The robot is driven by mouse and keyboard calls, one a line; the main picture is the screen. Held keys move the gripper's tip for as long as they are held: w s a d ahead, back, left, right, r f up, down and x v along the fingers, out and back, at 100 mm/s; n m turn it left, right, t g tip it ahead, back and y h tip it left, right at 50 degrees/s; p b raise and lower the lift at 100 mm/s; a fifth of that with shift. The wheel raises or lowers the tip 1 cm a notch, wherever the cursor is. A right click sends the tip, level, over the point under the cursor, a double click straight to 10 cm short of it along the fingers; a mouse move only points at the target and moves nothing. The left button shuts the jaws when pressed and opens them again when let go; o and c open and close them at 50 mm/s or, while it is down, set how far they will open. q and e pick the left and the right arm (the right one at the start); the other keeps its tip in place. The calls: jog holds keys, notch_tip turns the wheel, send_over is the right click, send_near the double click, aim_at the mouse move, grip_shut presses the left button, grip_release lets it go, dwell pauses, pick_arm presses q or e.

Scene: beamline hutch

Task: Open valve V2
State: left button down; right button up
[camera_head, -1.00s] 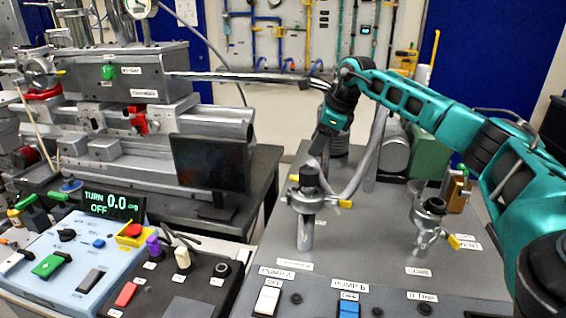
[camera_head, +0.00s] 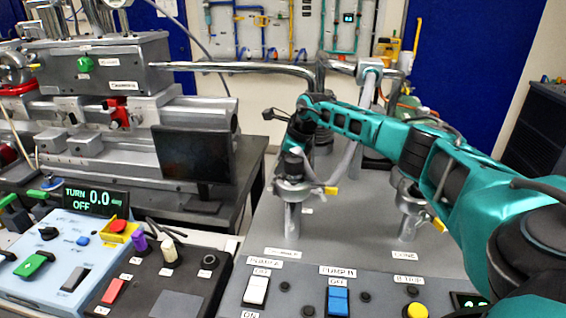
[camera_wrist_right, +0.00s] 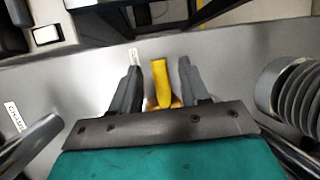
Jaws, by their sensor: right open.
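My right gripper (camera_wrist_right: 159,78) is open in the right wrist view, with a dark finger on each side of a yellow handle (camera_wrist_right: 161,84). I see gaps between the handle and both fingers. The handle's base and most of a small label beside it are hard to make out. In the head view my teal right arm reaches in from the right, its dark wrist above a black-capped post; the fingertips are hidden. A yellow handle (camera_head: 331,190) shows on that post's valve, another yellow handle (camera_head: 440,224) on the right one. No V2 label is readable. My left gripper is out of view.
Ribbed bellows (camera_wrist_right: 292,92) stand right of the gripper in the wrist view, and a metal pipe (camera_wrist_right: 32,142) lies left. In front of the valves is a switch panel with a white switch (camera_head: 256,290) and blue switch (camera_head: 338,301). A display (camera_head: 92,196) reads "TURN 0.0 OFF".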

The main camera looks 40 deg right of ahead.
grip_shut()
dwell(0.5)
